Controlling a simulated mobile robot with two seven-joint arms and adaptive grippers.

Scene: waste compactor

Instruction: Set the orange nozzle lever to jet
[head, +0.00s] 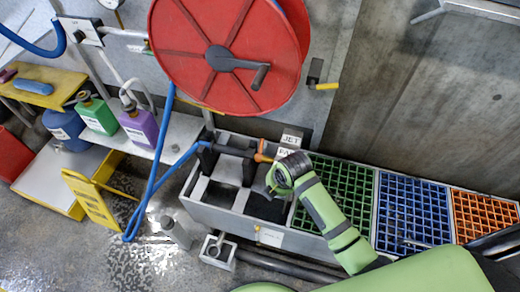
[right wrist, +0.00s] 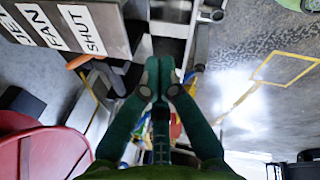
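The orange nozzle lever (head: 262,152) sits on the dark nozzle at the end of the blue hose, above the grey trough. In the right wrist view the orange lever (right wrist: 80,61) lies beside a label plate (right wrist: 75,22) reading JET, FAN and SHUT, nearest FAN and SHUT. Its exact setting I cannot tell. In the head view the plate (head: 291,140) is partly hidden by my right arm. My right gripper (right wrist: 160,68) appears shut with nothing visible between its fingers, apart from the lever. In the head view its fingertips are hard to make out. My left gripper is not in view.
A red hose reel (head: 225,58) hangs above the trough (head: 225,214). Green, blue (head: 412,211) and orange gratings lie to the right. A yellow wet-floor sign (head: 90,200), a metal bottle (head: 175,232) and jugs on a shelf stand left. The floor is wet.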

